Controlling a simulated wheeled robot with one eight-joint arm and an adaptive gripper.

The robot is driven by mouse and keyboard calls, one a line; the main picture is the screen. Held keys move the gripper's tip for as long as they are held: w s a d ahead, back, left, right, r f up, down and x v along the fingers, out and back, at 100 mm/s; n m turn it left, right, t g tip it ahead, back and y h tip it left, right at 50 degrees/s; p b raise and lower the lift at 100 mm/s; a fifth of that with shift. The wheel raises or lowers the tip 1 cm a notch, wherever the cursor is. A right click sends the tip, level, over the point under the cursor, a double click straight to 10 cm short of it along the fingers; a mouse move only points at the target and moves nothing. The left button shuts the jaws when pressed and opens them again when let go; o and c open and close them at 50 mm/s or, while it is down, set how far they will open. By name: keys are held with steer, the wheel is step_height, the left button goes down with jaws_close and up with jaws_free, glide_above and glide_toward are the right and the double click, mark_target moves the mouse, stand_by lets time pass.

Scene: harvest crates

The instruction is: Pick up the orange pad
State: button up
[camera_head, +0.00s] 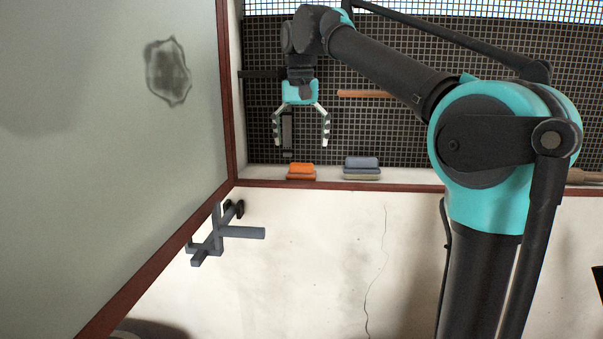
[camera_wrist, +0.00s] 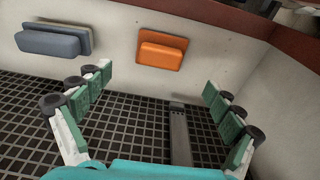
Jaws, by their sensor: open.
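The orange pad (camera_head: 301,171) sits on the pale ledge below the dark grid, left of a stack of grey-blue pads. In the wrist view the orange pad (camera_wrist: 161,50) lies ahead of my gripper, between the lines of its two fingers and apart from them. It shows a wide flat part and a smaller raised block. My gripper (camera_head: 301,143) is open and empty, with its fingers spread above the pad in the head view.
Grey-blue pads (camera_head: 361,168) sit on the ledge to the right; they also show in the wrist view (camera_wrist: 50,43). A dark bar (camera_head: 287,134) lies on the grid by my fingers. A brown stick (camera_head: 365,94) lies further right. A grey bracket (camera_head: 218,236) is below the ledge.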

mark_target(302, 164)
steer(key=shift+w+f, duration=0.15)
steer(key=shift+f, duration=1.6)
steer(key=shift+w+f, duration=0.15)
steer(key=shift+f, duration=1.55)
steer(key=c, duration=1.3)
steer(key=shift+r, duration=0.1)
steer(key=shift+s+r, duration=0.15)
steer(key=shift+r, duration=0.1)
steer(key=r, duration=0.4)
steer(key=s+r, duration=0.1)
steer(key=r, duration=0.1)
steer(key=shift+r, duration=0.2)
steer(key=s, duration=1.8)
steer(key=shift+s+a, duration=0.3)
steer(key=shift+s, duration=0.05)
